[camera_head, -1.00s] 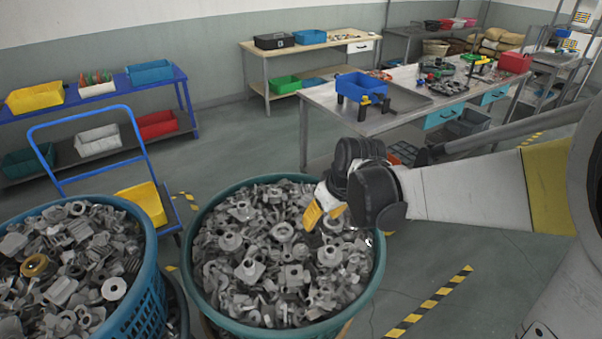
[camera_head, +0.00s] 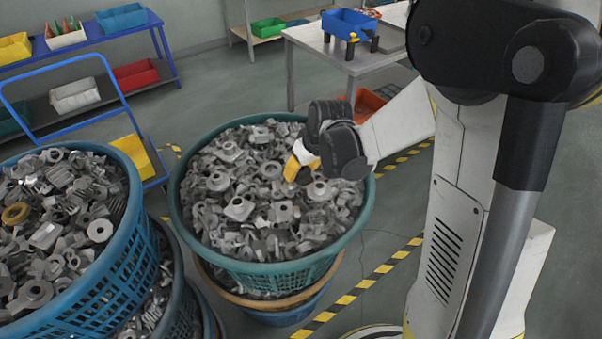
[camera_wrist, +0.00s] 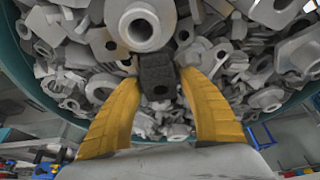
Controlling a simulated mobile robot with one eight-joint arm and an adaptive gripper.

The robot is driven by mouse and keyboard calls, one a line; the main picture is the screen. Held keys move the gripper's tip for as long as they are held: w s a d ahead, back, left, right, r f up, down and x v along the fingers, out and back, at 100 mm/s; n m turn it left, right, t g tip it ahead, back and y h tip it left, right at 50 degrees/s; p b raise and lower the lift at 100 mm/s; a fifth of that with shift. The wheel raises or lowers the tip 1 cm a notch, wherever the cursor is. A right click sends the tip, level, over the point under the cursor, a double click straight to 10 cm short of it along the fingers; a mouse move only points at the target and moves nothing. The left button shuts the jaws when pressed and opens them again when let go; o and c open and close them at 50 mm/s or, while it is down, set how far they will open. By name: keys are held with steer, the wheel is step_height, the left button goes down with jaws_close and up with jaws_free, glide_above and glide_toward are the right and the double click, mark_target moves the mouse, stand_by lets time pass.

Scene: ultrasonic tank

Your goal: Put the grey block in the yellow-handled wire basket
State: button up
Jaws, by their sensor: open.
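My gripper (camera_head: 299,168) is low over the teal basket of metal parts, at its right side. In the wrist view its two yellow fingers are open and spread apart. A dark grey block (camera_wrist: 157,78) with a round hole shows between the fingertips, among lighter grey parts. I cannot tell whether a finger touches it. The block cannot be made out in the head view, where my gripper covers that area. I cannot make out a yellow-handled wire basket in the current views.
The teal basket (camera_head: 180,222) is heaped with loose grey parts. A blue basket (camera_head: 105,290) of similar parts stands to its left. Behind are a blue trolley (camera_head: 128,113) and a metal table (camera_head: 355,62) with a blue bin (camera_head: 349,21). Floor is open behind the baskets.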

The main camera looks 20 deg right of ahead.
jaws_close()
